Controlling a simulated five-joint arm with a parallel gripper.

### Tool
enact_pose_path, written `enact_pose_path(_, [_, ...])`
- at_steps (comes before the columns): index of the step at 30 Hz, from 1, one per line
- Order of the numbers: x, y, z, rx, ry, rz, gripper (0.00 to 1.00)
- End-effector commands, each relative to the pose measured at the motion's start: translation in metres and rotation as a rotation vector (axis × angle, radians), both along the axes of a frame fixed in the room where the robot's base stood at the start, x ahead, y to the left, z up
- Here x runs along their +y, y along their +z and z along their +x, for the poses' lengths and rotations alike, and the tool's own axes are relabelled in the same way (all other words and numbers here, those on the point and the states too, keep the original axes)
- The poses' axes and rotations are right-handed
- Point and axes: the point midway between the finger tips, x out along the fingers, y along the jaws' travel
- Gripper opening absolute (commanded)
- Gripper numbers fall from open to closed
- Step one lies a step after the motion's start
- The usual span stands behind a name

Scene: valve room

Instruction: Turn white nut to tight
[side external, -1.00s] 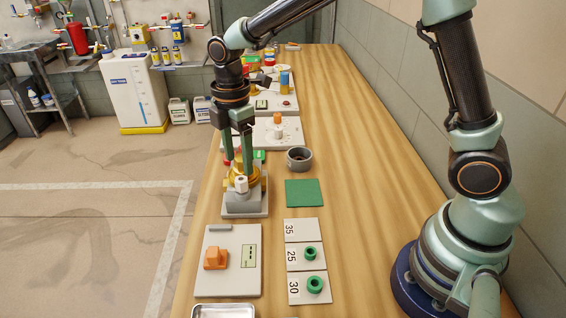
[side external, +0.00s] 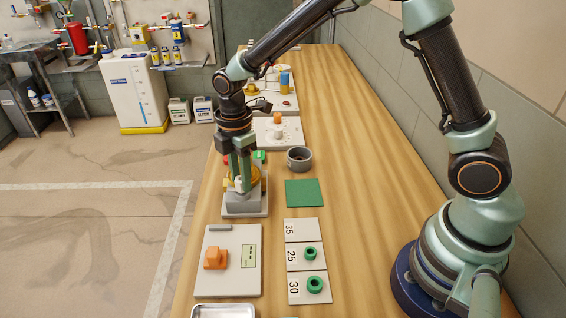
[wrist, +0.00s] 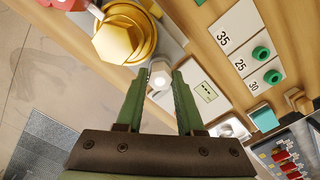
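The white nut (wrist: 160,76) shows in the wrist view as a small pale hex piece with a bright centre. It sits between the tips of my gripper (wrist: 161,74), whose two green fingers are spread either side of it. Whether either finger touches it I cannot tell. In the side external view my gripper (side external: 239,180) points down at the front of a grey block (side external: 243,200), and the fingers mostly hide the nut. A larger gold hex fitting (wrist: 115,42) is close by at upper left in the wrist view.
A grey panel with an orange piece (side external: 216,259) lies in front of the block. Number cards (side external: 304,258) with green rings, a green mat (side external: 304,193) and a grey cup (side external: 299,158) are to the right. A metal tray (side external: 223,311) is at the front edge. The wood between the cards and my base is clear.

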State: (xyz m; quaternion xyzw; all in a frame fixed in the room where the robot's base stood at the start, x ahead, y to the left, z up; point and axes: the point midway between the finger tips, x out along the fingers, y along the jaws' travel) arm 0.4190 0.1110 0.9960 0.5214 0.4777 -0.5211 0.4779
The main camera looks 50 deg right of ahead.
Motion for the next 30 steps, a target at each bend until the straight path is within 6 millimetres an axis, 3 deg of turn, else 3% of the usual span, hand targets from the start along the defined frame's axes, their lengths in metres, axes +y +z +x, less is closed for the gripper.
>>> enact_pose_path(14, [0.0, 0.0004, -0.0001, 0.001, -0.139, 0.0, 0.0])
enact_pose_path(30, [0.0, 0.0006, -0.0001, 0.001, -0.631, -0.001, 0.0])
